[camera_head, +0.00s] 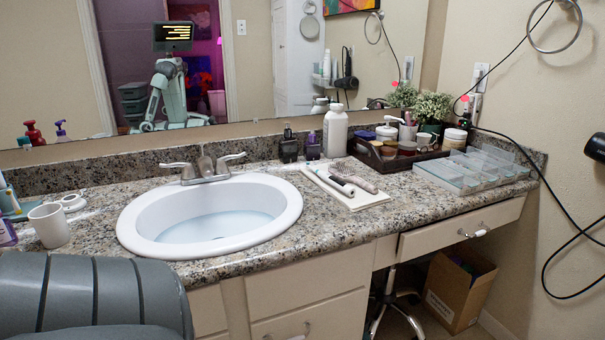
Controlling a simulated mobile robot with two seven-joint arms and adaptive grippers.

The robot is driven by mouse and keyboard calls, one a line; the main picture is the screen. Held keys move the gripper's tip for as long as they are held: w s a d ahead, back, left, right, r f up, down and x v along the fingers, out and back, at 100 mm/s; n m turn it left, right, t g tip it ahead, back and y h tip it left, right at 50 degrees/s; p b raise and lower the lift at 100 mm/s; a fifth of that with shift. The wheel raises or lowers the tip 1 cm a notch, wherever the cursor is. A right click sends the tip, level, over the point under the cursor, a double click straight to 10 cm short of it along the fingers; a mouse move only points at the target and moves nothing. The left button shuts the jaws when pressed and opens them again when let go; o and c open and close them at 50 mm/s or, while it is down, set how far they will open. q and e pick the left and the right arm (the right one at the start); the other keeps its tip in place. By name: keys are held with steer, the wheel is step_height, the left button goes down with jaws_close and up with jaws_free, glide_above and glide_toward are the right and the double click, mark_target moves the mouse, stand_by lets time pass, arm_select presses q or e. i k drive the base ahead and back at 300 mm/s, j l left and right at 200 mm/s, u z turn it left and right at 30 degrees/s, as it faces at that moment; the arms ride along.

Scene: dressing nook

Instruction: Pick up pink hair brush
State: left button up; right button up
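A pale pink hair brush (358,179) lies on a folded white cloth (371,200) on the counter, right of the sink. Its bristled head is toward the back left and its handle points to the front right. A dark and white brush-like item (342,186) and a slim white and teal item (321,182) lie close beside it on the same cloth. Neither of my grippers is in view. A grey ribbed part of my own body fills the lower left corner, well away from the brush.
The white sink (140,237) holds water, with its faucet (207,165) behind. A white bottle (335,131), a dark tray (372,158) of jars and a clear organizer (450,178) stand behind and right of the cloth. A drawer (462,228) is slightly open below. A white mug (49,226) stands left.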

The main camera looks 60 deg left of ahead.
mark_target(339, 171)
steer(key=u, duration=1.45)
steer(key=i+l, duration=0.15)
steer(key=l, duration=0.15)
steer(key=i+l, duration=0.15)
steer(key=l+u, duration=0.05)
steer(key=l, duration=0.05)
